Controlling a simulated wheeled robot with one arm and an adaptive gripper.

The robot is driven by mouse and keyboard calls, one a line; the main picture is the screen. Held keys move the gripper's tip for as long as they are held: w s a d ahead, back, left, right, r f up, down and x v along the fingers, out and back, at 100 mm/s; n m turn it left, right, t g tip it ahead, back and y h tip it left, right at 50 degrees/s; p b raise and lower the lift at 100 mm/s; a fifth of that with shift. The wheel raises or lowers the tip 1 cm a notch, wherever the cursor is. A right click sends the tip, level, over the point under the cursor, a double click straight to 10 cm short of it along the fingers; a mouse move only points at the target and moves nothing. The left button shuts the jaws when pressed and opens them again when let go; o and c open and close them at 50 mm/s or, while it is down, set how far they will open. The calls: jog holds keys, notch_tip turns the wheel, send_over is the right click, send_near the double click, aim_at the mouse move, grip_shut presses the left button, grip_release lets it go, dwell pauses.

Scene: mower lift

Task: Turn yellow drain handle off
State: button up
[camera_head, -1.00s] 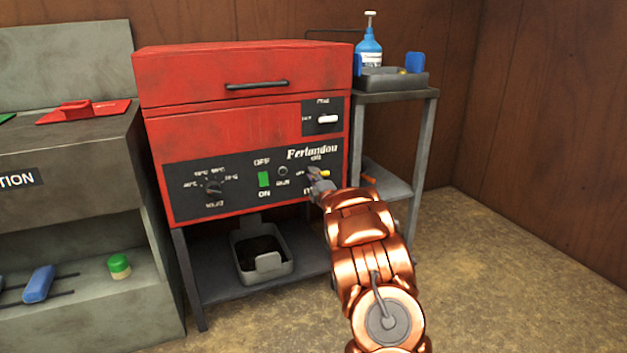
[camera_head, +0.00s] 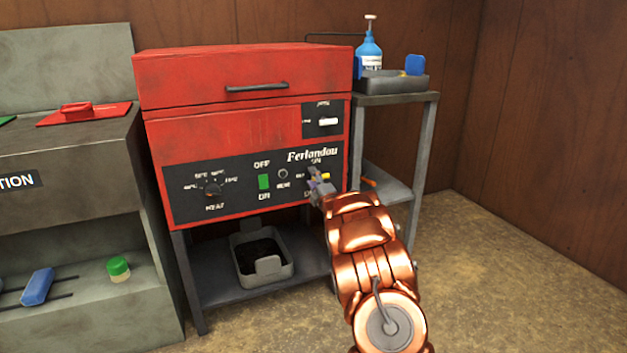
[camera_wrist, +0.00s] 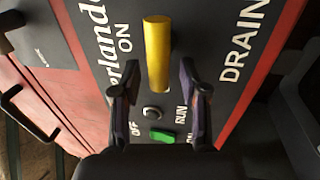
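The yellow drain handle (camera_wrist: 157,52) is on the dark control panel of the red machine. It lies lengthwise in the wrist view, between the "ON" and "DRAIN" lettering. In the head view only a small yellow part (camera_head: 326,176) shows beside my gripper (camera_head: 317,187), pointing to the right. In the wrist view my gripper (camera_wrist: 156,82) is open, one finger on each side of the handle's line. The handle's near end reaches about between the fingertips. No contact is visible, and the exact depth gap cannot be told.
The red machine (camera_head: 225,131) carries a green switch (camera_head: 264,182), a heat knob (camera_head: 212,187) and a white switch (camera_head: 327,122). A grey bin (camera_head: 284,272) stands below. A grey shelf stand (camera_head: 425,150) with a blue bottle (camera_head: 368,50) is on the right. Open floor lies right.

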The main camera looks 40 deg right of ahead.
jog(key=v, duration=1.2)
dwell(0.4)
dwell(0.3)
